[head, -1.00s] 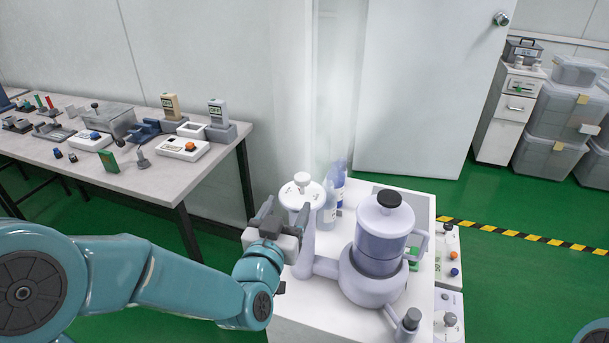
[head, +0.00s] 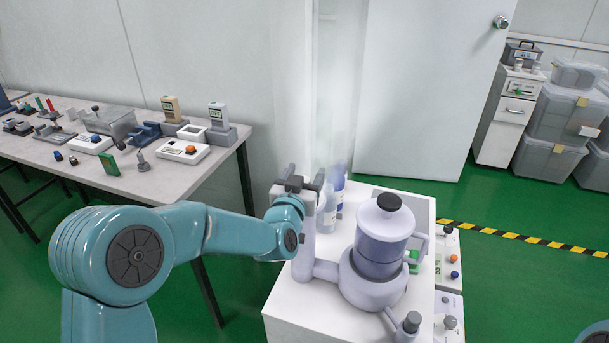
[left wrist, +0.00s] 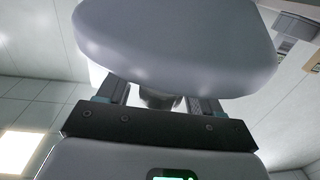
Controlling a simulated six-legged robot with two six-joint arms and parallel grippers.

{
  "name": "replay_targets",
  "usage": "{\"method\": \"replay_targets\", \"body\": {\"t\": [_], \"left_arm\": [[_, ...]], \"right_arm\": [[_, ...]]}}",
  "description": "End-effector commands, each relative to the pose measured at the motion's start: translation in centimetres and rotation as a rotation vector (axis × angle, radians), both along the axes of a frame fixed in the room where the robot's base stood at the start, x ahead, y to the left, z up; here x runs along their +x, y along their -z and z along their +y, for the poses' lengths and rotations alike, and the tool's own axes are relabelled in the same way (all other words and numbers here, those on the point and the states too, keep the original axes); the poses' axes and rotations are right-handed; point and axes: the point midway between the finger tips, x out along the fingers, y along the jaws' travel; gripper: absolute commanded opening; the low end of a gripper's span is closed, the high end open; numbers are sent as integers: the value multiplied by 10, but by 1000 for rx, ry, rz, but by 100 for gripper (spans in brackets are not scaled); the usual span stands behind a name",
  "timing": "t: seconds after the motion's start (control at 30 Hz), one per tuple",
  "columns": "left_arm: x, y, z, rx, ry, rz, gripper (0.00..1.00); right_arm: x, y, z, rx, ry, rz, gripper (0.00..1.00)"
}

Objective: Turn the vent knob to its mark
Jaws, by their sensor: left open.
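The white vent knob on its round pale head, at the left of the white cart (head: 285,318), is now mostly hidden behind my left gripper (head: 305,182). My left gripper is open and upright in front of that head; whether it touches the knob cannot be told. In the left wrist view my two fingers (left wrist: 158,98) stand apart, with a small dark grey part between or behind them. A large smooth grey rounded form (left wrist: 175,45) fills the top of that view, very close. The knob's mark cannot be made out. My right gripper is out of view.
A lavender vessel with a black cap (head: 384,235) stands on the cart, with spray bottles (head: 329,212) behind my gripper. Small panels with knobs (head: 448,262) are at the cart's right. A bench (head: 215,165) with handheld testers is at the left. Green floor lies open at the right.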

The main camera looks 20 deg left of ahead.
Motion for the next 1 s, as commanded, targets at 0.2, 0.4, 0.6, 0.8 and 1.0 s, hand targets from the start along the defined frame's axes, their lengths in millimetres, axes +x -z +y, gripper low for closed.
{"method": "replay_targets", "body": {"t": [0.2,0.4,0.6,0.8,1.0], "left_arm": [[0,0,0,0,0,-1,14],[0,0,0,0,-11,-1,14],[0,-1,0,-1,-84,-2,14],[-1,-1,2,-1,-227,0,14],[-1,-2,5,1,-393,0,14]], "right_arm": [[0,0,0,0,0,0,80],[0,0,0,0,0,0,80],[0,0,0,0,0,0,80],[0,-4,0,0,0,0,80],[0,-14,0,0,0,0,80]]}}
